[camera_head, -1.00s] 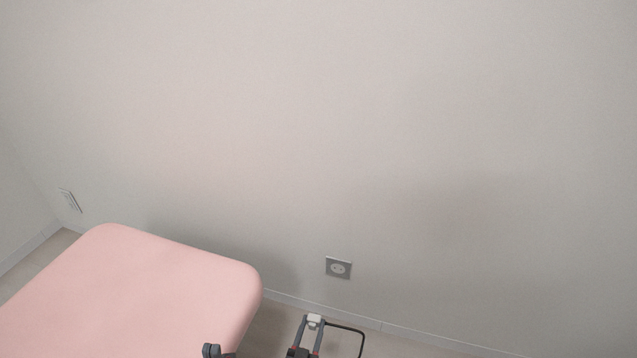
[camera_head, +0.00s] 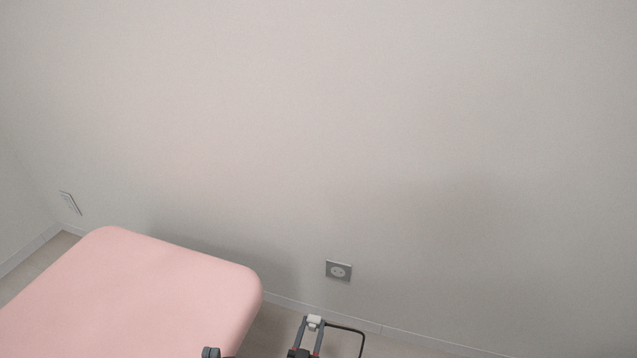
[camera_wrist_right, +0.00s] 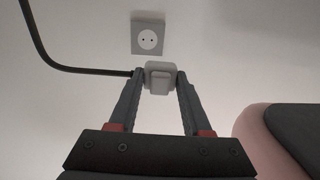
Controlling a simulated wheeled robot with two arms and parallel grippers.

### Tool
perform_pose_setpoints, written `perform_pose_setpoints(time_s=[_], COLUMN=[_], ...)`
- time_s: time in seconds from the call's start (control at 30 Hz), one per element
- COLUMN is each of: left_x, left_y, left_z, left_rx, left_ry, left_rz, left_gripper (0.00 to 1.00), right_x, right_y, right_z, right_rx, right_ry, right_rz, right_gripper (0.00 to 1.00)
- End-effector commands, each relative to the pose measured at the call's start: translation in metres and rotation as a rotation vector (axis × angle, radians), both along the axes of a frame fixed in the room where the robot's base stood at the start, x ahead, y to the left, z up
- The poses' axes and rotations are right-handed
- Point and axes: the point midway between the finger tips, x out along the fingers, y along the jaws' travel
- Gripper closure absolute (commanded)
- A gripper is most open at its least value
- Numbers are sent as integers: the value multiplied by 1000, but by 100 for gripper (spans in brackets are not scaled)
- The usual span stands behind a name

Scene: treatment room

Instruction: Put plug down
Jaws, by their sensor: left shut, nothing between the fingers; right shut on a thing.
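My right gripper (camera_head: 314,321) is shut on a white plug (camera_head: 314,320) at the bottom of the head view. In the right wrist view the plug (camera_wrist_right: 160,77) sits between the two fingertips of the right gripper (camera_wrist_right: 159,76). A dark cable (camera_wrist_right: 70,69) runs from the plug to the left there. The wall socket (camera_wrist_right: 148,40) shows just above the plug in the wrist view, and the plug appears apart from it.
A pink padded treatment bed (camera_head: 150,290) fills the lower left. The wall socket (camera_head: 338,271) is on the bare grey wall behind. A narrow strip of floor (camera_head: 275,325) lies between bed and wall. A wall plate (camera_head: 71,203) is at the far left.

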Motion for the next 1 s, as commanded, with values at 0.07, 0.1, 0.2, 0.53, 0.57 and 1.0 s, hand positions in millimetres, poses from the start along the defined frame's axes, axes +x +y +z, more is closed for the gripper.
perform_pose_setpoints(time_s=[0.07, 0.1, 0.2, 0.53, 0.57, 1.0], left_x=[0, 0, 0, 0, 0, 0], left_y=[0, 0, 0, 0, 0, 0], left_z=[0, 0, 0, 0, 0, 0], left_rx=[0, 0, 0, 0, 0, 0], left_ry=[0, 0, 0, 0, 0, 0], left_rz=[0, 0, 0, 0, 0, 0], left_gripper=[100, 100, 100, 100, 100, 100], right_x=[1, 1, 2, 8, 8, 22], right_y=[-1, 0, -1, -3, -4, -8], right_z=[-1, -1, -2, 0, 0, 17], right_rx=[1, 2, 1, 2, 2, 1], right_ry=[1, 0, 2, 3, 3, -3], right_rz=[-2, -3, -4, 1, 2, 48], right_gripper=[100, 100, 100, 100, 100, 100])
